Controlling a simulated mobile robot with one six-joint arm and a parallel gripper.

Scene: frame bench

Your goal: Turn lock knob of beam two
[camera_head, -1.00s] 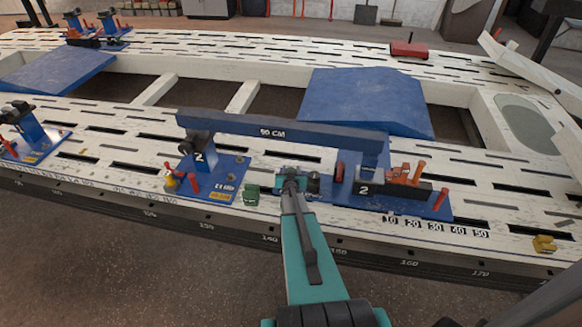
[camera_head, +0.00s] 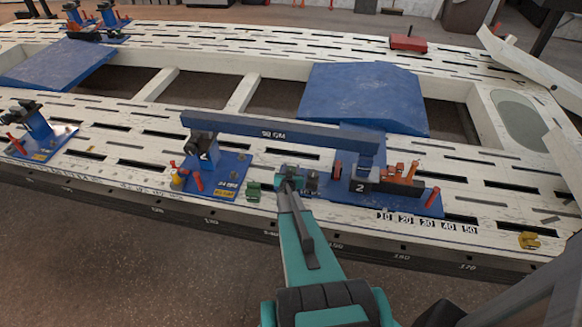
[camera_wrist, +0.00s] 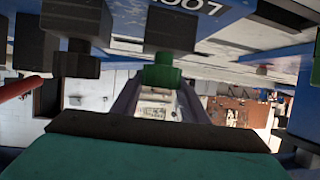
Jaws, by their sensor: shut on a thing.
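My gripper (camera_head: 288,182) is low between the two stands, in front of the beam. In the wrist view, its grey fingers (camera_wrist: 160,95) close around a green knob (camera_wrist: 162,72). The arm hides most of that knob in the head view. I cannot tell how far the knob is turned.
A small green block (camera_head: 253,190) stands just left of my gripper. Red pins (camera_head: 337,168) and orange parts (camera_head: 402,173) stand to its right. A yellow piece (camera_head: 529,240) lies at the right on the white slotted frame (camera_head: 480,212).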

